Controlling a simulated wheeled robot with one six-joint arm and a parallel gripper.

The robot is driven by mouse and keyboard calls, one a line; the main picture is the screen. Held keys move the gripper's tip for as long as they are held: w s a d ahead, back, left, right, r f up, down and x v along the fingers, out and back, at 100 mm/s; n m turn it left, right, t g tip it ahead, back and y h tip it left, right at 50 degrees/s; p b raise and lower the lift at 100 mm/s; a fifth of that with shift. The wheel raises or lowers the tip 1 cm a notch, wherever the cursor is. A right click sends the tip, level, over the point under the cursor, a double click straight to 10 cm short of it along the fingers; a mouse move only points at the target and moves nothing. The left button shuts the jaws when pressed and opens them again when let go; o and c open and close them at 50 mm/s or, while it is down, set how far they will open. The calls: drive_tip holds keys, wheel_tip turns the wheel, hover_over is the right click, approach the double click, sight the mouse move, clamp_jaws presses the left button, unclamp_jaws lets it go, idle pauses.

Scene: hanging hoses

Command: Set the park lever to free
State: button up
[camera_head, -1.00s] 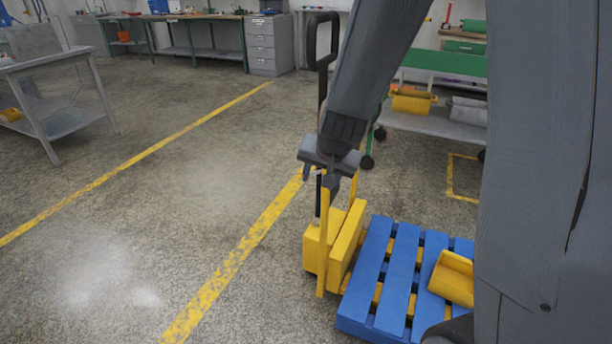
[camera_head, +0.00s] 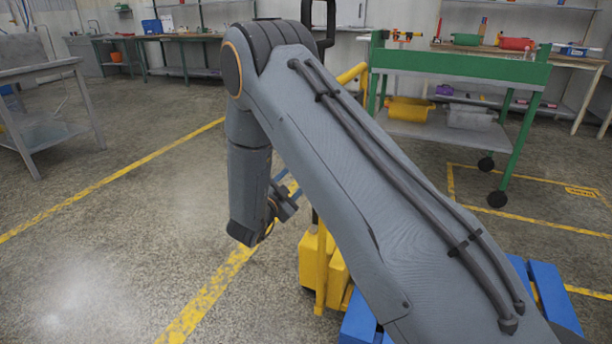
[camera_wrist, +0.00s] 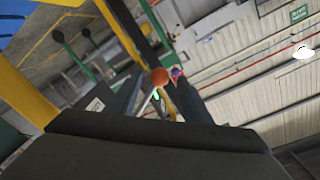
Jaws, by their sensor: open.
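The yellow pallet jack (camera_head: 314,270) stands behind my arm in the head view, its black handle loop (camera_head: 324,20) rising at the top. My gripper (camera_head: 284,198) is partly seen to the left of the jack's mast, apart from it, with my arm covering much of the view. In the wrist view a round orange knob (camera_wrist: 160,76) shows beside a dark upright bar; it may be the park lever's end, but I cannot tell its setting. The gripper's dark body fills the bottom of that view, and nothing is seen held.
A blue pallet (camera_head: 553,294) lies at the lower right, partly hidden by my arm. A green wheeled cart (camera_head: 460,66) stands behind the jack. A grey table (camera_head: 38,70) is at the left. The floor left of the jack is clear.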

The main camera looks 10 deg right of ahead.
drive_tip(key=b+x, duration=0.1)
drive_tip(key=x, duration=0.7)
drive_tip(key=shift+a, duration=0.1)
clamp_jaws()
